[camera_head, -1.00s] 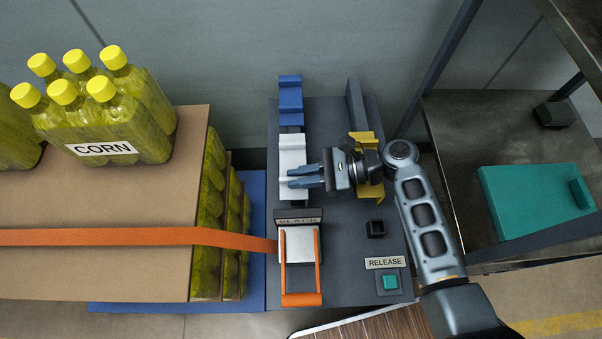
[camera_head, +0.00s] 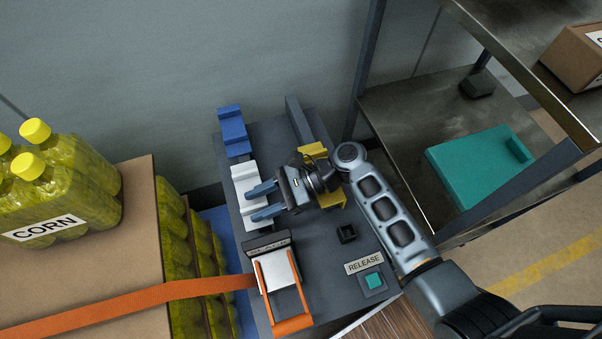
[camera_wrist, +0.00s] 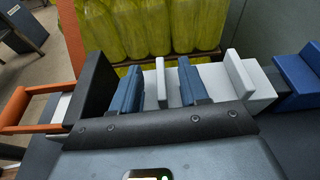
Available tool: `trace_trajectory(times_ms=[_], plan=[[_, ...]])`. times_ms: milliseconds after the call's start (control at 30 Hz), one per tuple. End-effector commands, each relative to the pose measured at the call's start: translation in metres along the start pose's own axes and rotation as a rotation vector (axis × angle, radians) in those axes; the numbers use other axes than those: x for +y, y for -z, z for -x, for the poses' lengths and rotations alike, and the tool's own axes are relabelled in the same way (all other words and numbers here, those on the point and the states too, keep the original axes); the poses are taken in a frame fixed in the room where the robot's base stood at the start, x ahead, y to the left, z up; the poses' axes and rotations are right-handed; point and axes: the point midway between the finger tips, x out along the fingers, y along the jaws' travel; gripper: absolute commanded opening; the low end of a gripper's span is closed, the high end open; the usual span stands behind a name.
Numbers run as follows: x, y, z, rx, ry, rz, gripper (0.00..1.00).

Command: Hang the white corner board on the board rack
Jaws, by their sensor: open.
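The white corner board (camera_head: 243,177) lies on the dark grey bench, between a blue board (camera_head: 232,130) and the strap ratchet. It also shows in the wrist view (camera_wrist: 240,74). My gripper (camera_head: 253,203) is open at the board. In the wrist view, the two blue fingers (camera_wrist: 158,75) stand on either side of a thin upright white rib. I cannot tell whether they touch it. A yellow board (camera_head: 322,168) sits by a dark upright bar (camera_head: 298,121), partly hidden by my gripper. I cannot tell for sure which part is the board rack.
A RELEASE button (camera_head: 373,281) and small black block (camera_head: 346,233) are on the bench. A metal shelf with a teal board (camera_head: 478,165) stands right.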

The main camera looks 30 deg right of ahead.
Motion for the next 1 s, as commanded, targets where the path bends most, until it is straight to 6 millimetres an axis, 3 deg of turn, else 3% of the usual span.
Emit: trace_trajectory(times_ms=[200,700,1000], plan=[[-0.001,-0.037,0.011,-0.001,0.000,0.004,0.44],[0.011,-0.059,0.116,0.001,0.003,-0.001,0.44],[0.015,-0.066,0.140,0.000,-0.001,0.000,0.44]])
